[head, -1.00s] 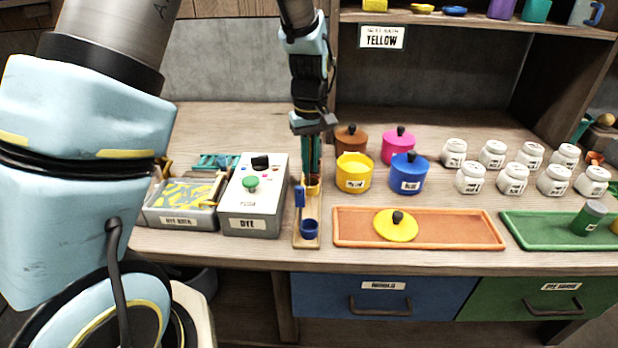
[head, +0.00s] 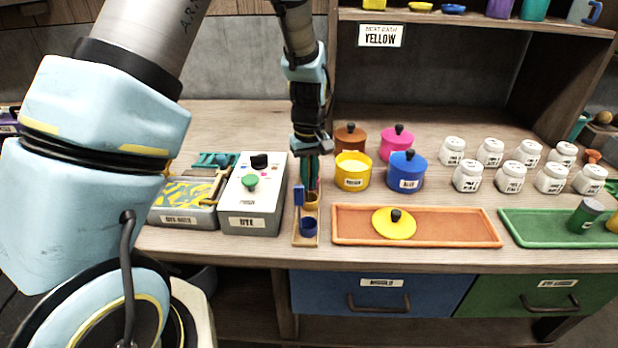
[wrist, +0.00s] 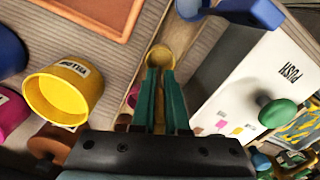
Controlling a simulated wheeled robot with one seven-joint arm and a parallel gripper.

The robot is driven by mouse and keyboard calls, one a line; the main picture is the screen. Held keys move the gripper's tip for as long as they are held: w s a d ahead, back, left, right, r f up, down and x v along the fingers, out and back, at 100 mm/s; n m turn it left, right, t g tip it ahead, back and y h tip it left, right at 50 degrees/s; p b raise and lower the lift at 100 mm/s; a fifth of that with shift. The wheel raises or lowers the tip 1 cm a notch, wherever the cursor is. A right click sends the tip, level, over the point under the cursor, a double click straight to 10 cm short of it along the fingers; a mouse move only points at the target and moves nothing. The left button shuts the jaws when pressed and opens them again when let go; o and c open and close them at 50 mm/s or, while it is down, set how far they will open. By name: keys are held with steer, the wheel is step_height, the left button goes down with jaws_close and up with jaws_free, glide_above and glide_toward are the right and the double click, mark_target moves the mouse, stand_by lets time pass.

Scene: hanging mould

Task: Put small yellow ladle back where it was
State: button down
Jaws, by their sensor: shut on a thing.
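My gripper (head: 310,178) points down at a narrow wooden ladle holder (head: 305,241), its teal fingers shut on the small yellow ladle. The ladle's yellow cup (head: 311,199) hangs just below the fingertips, over the holder. In the wrist view the cup (wrist: 160,57) shows beyond the fingertips (wrist: 162,75); its handle is mostly hidden between the fingers. A blue ladle cup (head: 309,224) sits at the front of the holder, with a blue piece (head: 299,195) standing at its left. I cannot tell whether the yellow ladle touches the holder.
The white-topped dye box (head: 254,200) stands close left of the holder. The open yellow pot (head: 352,171) and the blue pot (head: 406,173) stand to the right. An orange tray (head: 460,228) holds a yellow lid (head: 394,223). The counter front is narrow.

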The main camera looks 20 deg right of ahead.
steer(key=shift+f, duration=0.2)
steer(key=c, duration=0.9)
jaws_free()
steer(key=shift+r, duration=0.1)
step_height(320, 180, up, 13)
steer(key=b, duration=0.2)
steer(key=a, duration=0.5)
steer(key=w+a, duration=0.1)
steer(key=a, duration=0.9)
steer(key=shift+w+f, duration=0.3)
steer(key=shift+f, duration=0.05)
steer(key=shift+m+t, duration=0.4)
steer(key=shift+t, duration=0.4)
steer(key=s+a, duration=0.2)
steer(key=a, duration=0.3)
steer(key=s+a+f, duration=0.1)
steer(key=s+a, duration=0.1)
steer(key=a, duration=0.3)
steer(key=s+a+f, duration=0.1)
steer(key=s+a, duration=0.1)
steer(key=a, duration=0.3)
steer(key=shift+s+a, duration=0.1)
steer(key=shift+s, duration=0.05)
